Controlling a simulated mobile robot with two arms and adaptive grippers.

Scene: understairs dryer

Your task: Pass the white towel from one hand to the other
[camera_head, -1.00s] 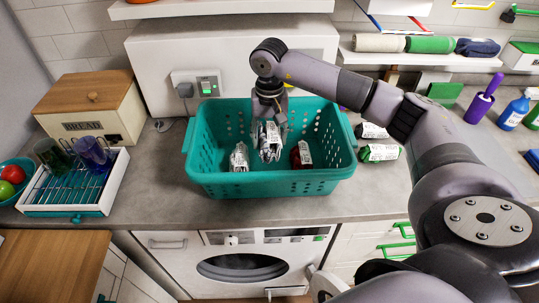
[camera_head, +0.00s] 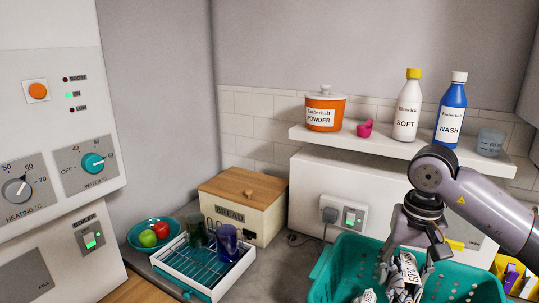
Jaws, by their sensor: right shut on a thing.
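My right gripper (camera_head: 419,247) points down over the teal basket (camera_head: 459,285). It is shut on a crumpled white-grey bundle with a printed label (camera_head: 404,277), which looks like cloth; I cannot tell for sure that it is the white towel. The bundle's lower end is cut off by the bottom edge. Part of another pale bundle (camera_head: 367,297) shows in the basket at the bottom edge. My left gripper is out of view.
A dish rack (camera_head: 203,268) with two cups, a bread box (camera_head: 243,205) and a teal fruit bowl (camera_head: 152,234) stand left of the basket. A shelf (camera_head: 400,146) with bottles and a powder pot (camera_head: 325,110) is above. A control panel (camera_head: 52,110) stands at far left.

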